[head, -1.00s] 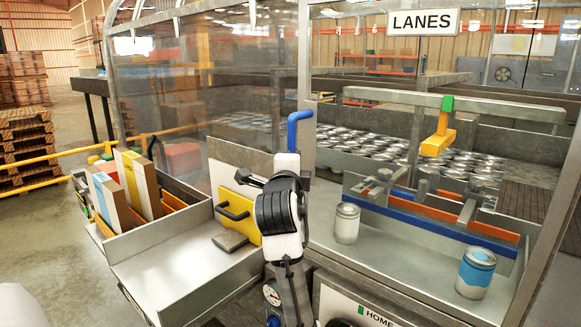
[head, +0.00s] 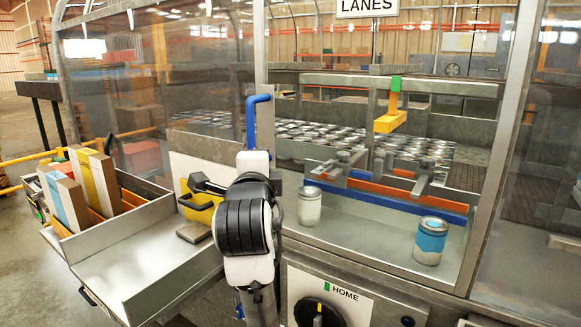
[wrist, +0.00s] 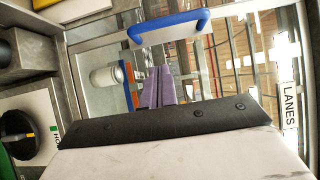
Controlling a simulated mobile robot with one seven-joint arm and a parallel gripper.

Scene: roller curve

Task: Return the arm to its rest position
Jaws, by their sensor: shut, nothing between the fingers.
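My arm (head: 246,225) stands upright in the middle of the head view, in front of the cabinet with the LANES sign (head: 367,7). My gripper (wrist: 158,88) shows in the wrist view as two purple fingers side by side, shut and empty. In the head view the fingers are hidden or cannot be made out. In the wrist view the fingers point toward the cabinet window, with the blue handle (wrist: 168,25) beyond them and apart from them.
A plain can (head: 309,206) and a blue-banded can (head: 430,241) stand on the metal shelf. A yellow hook (head: 390,118) hangs above a blue and orange rail. A tray with boxes (head: 150,262) lies left of my arm. A HOME dial (head: 318,312) is below the shelf.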

